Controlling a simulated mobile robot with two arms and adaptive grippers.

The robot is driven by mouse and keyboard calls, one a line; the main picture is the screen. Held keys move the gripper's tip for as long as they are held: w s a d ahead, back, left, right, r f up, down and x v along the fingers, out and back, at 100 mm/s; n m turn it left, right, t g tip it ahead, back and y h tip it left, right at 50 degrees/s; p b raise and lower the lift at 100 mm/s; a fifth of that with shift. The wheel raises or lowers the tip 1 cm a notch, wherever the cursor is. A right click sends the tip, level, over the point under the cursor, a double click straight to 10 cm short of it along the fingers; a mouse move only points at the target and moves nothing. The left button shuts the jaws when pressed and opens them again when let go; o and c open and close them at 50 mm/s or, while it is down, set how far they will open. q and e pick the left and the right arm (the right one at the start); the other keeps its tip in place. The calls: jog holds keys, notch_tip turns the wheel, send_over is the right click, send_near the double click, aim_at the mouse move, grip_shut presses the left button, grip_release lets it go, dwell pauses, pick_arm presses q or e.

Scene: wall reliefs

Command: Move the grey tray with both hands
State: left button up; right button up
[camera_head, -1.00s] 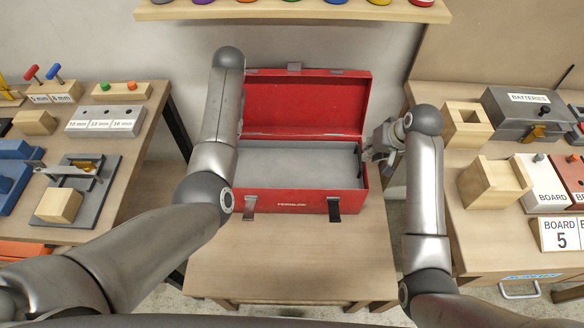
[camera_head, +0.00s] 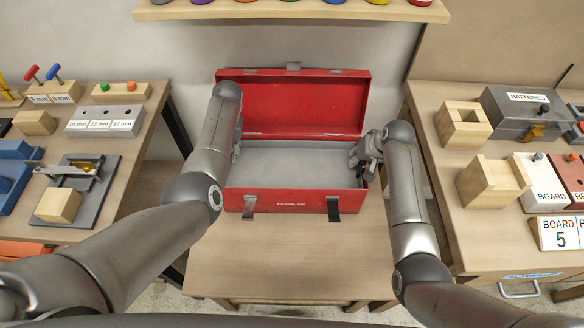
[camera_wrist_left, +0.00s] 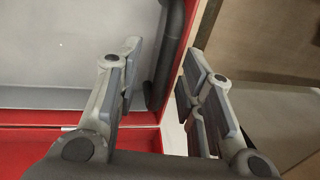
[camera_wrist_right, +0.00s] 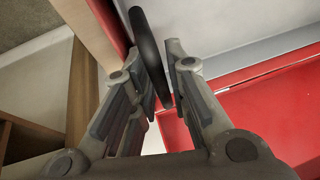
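The grey tray (camera_head: 300,165) lies inside the open red toolbox (camera_head: 290,202). Its flat floor shows between my arms. My right gripper (camera_head: 362,160) is at the tray's right end. In the right wrist view its open fingers (camera_wrist_right: 158,75) stand on either side of a black bar handle (camera_wrist_right: 150,50), with a small gap showing. My left gripper (camera_head: 238,140) is at the tray's left end, mostly hidden by my own arm. In the left wrist view its open fingers (camera_wrist_left: 162,75) have another black handle (camera_wrist_left: 170,50) and the toolbox's red side wall between them.
The toolbox stands on a wooden table (camera_head: 290,260) with bare room in front. Its red lid (camera_head: 300,105) stands open behind. Side benches hold wooden blocks (camera_head: 485,185), a batteries box (camera_head: 525,112) and a grey fixture (camera_head: 85,190). A shelf (camera_head: 290,12) hangs above.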

pick_arm(q)
jog(key=c, duration=0.4)
pick_arm(e)
grip_shut()
pick_arm(q)
grip_shut()
jog(key=shift+r, duration=0.15)
pick_arm(e)
jog(key=shift+r, duration=0.15)
